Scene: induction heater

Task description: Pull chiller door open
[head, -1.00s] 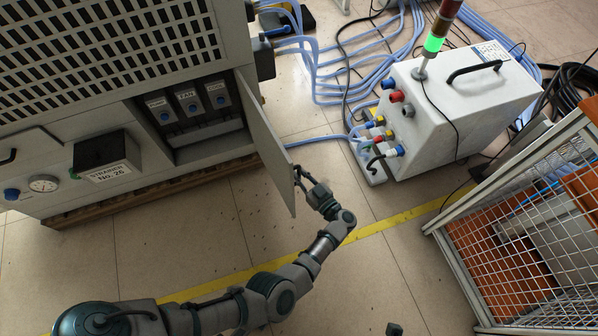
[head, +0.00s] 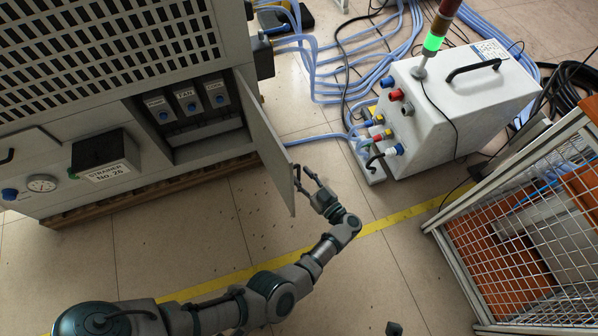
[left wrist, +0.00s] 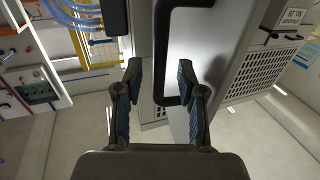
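The chiller door (head: 264,142) is a grey panel on the right of the chiller cabinet (head: 60,135), standing swung out from its front. The compartment behind it is visible. The door's black handle (left wrist: 159,50) shows in the left wrist view. My left gripper (head: 304,170) is at the door's outer edge in the head view. In the left wrist view its two fingers (left wrist: 160,66) are spread, with part of the handle between them and gaps on both sides. It is open and not clamped on the handle. A small dark part at the bottom edge of the head view may be my right gripper (head: 394,328); its fingers cannot be made out.
A white unit (head: 455,110) with a green-lit signal tower stands at the back right, with blue hoses (head: 335,75) behind the door. A mesh cage (head: 525,225) stands at the right. The floor (head: 235,225) in front of the door is clear.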

